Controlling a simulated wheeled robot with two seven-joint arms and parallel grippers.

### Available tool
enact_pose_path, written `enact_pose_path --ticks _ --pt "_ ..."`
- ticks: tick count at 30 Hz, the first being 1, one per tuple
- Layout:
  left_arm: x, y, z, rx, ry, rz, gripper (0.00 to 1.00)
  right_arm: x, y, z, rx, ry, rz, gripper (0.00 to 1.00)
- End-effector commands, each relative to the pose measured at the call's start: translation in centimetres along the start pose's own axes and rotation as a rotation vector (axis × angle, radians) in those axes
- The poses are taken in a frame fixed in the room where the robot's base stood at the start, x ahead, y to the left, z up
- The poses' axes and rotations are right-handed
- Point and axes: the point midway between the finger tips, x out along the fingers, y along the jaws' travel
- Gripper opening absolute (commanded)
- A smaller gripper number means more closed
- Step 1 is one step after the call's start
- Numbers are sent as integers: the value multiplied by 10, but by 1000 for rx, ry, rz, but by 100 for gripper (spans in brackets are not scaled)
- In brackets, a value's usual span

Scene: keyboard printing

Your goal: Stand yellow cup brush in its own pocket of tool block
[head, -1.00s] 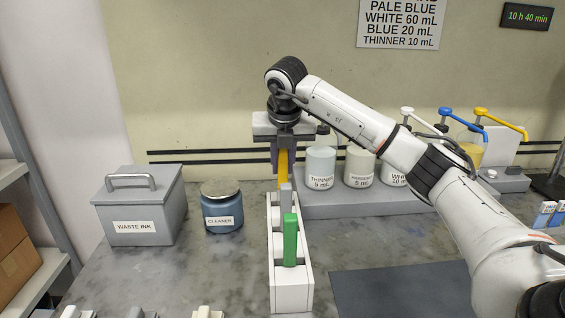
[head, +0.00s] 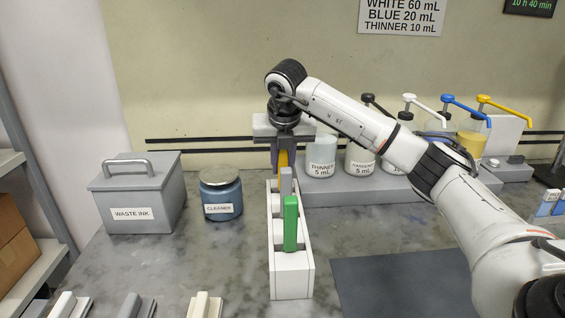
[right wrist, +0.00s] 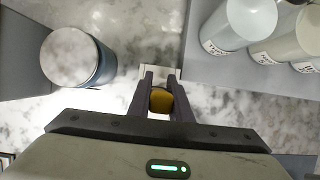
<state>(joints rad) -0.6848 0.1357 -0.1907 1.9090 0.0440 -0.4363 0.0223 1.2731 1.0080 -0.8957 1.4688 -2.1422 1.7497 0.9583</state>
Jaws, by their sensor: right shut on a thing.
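The white tool block (head: 291,287) stands lengthwise on the bench. A green tool (head: 291,224) and a grey tool (head: 286,183) stand upright in its pockets. My right gripper (head: 283,166) is over the block's far end, shut on the upright yellow cup brush (head: 283,158). The brush's lower part is hidden behind the grey tool, so I cannot tell how deep it sits in the far pocket. In the right wrist view, the brush's yellow end (right wrist: 161,101) lies between the fingers (right wrist: 158,90), with the block's white end (right wrist: 156,72) just beyond. My left gripper is not in view.
The cleaner jar (head: 221,194) and waste ink box (head: 136,195) stand left of the block. A grey stand (head: 345,194) with thinner (head: 321,156) and other pump bottles is close on the right. A dark mat (head: 405,282) lies front right.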

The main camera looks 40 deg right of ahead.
Motion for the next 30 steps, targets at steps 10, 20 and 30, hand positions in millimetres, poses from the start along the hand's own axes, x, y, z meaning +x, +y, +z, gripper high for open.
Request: enact_pose_path --ticks 10,20,30 --pt "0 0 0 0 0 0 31 0 0 0 1 -1 0 40" --pt "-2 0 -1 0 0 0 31 -2 0 1 0 0 0 40" --pt "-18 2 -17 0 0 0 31 -26 0 11 1 0 1 40"
